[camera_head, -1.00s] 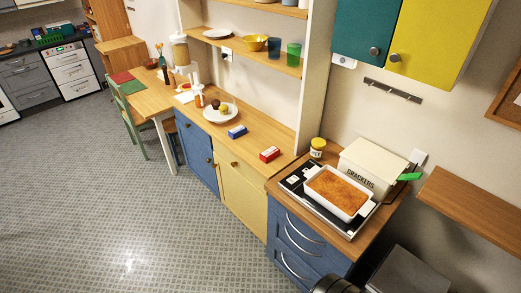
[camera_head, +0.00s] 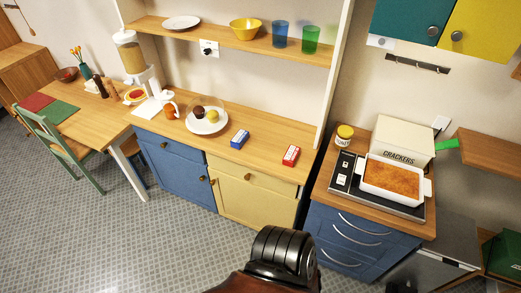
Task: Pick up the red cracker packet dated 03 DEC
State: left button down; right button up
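A small red packet (camera_head: 291,155) with a pale label lies on the wooden counter (camera_head: 265,165), near its right end. Its printing is too small to read, so I cannot tell its date. A similar blue packet (camera_head: 240,137) lies to its left, apart from it. A cream box lettered CRACKERS (camera_head: 405,138) stands on the right-hand cabinet top. A dark rounded part of my own body shows at the bottom middle, but neither of my grippers is in view.
A plate with round items (camera_head: 206,124) sits left of the packets. A shelf (camera_head: 230,39) hangs above the counter. A white baking dish (camera_head: 394,193) and a yellow-lidded jar (camera_head: 344,136) stand on the right-hand cabinet. Open tiled floor (camera_head: 170,235) lies in front.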

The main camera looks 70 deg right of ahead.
aim_at(291, 157)
jog(key=i, duration=0.35)
jog(key=z, duration=2.65)
